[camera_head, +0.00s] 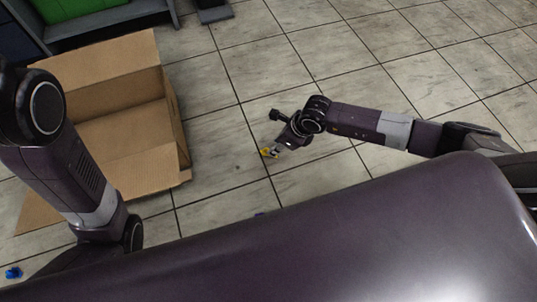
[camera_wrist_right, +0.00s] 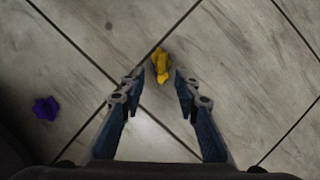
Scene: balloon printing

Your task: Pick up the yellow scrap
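The yellow scrap (camera_wrist_right: 161,65) lies on the tiled floor, small and crumpled. In the right wrist view it is just ahead of and between the two fingertips of my right gripper (camera_wrist_right: 158,83). My right gripper is open, with a gap between its fingers. In the head view my right gripper (camera_head: 272,151) points down at the yellow scrap (camera_head: 265,153), which is partly hidden beside it. My left arm comes in at the left of the head view, but its gripper is out of sight.
A large open cardboard box (camera_head: 122,125) stands on the floor at the left. A purple scrap (camera_wrist_right: 45,108) lies left of my right gripper. A blue scrap (camera_head: 13,272) lies at the lower left. The floor right of the box is mostly clear.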

